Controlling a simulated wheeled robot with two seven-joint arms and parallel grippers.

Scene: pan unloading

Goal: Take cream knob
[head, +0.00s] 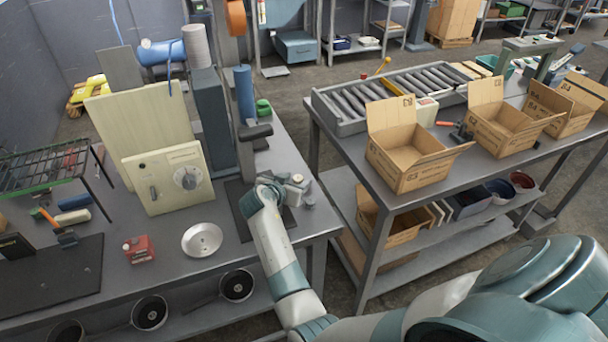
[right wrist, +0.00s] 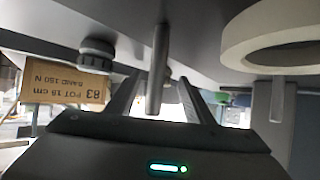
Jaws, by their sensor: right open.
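My right gripper (head: 284,188) is low over the right end of the left bench, at the end of my pale arm. In the right wrist view its two dark fingers (right wrist: 158,98) are apart. A grey upright peg (right wrist: 158,72) shows between them; I cannot tell whether they touch it. Small pale knob-like pieces (head: 297,179) lie beside the gripper in the head view, partly hidden by it. I cannot tell which is the cream knob. A large cream ring (right wrist: 236,48) with a grey post shows at the right of the wrist view. My left gripper is not in view.
A dark ribbed knob (right wrist: 97,48) and a carton (right wrist: 75,83) show in the wrist view. A cream panel with a dial (head: 168,180), a silver pan-like dish (head: 202,240) and a red box (head: 138,249) stand on the left bench. Open cartons (head: 400,145) stand on the right bench.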

